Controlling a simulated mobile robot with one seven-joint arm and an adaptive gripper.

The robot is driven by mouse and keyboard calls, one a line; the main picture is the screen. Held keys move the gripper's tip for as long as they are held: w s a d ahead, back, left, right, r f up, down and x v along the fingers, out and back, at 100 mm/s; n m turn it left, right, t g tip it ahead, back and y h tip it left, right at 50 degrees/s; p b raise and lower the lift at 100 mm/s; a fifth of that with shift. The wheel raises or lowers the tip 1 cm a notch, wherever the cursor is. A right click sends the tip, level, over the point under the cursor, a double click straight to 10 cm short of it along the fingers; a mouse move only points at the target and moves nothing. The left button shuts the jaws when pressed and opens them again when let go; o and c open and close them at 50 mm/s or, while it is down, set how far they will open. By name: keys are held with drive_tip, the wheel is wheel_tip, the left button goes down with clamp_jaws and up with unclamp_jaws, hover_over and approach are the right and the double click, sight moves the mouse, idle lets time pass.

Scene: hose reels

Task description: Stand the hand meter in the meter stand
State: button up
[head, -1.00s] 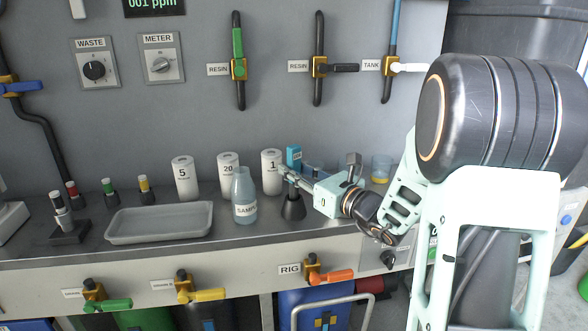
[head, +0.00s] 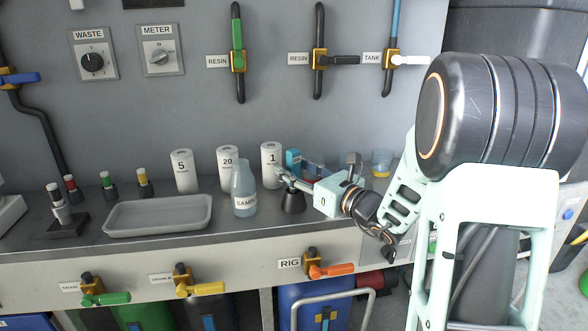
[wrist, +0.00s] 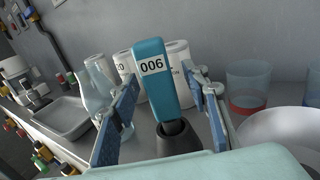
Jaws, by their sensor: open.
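The hand meter (wrist: 153,85) is blue with a white "006" label in the wrist view. It stands nearly upright with its lower end in the opening of the dark, cone-shaped meter stand (wrist: 178,144). In the head view the meter (head: 293,160) shows behind my gripper's fingers, and the stand (head: 293,201) is on the counter below them. My gripper (wrist: 165,112) is open, with one finger on each side of the meter. Gaps show between the fingers and the meter in the wrist view. The meter's lowest part is hidden inside the stand.
A sample bottle (head: 244,192) stands just left of the stand. Several white numbered containers, such as one marked 1 (head: 271,166), stand behind. A beaker (head: 382,164) is to the right, and a grey tray (head: 158,214) lies left. The wall is close behind.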

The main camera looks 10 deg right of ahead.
drive_tip(key=v, duration=1.2)
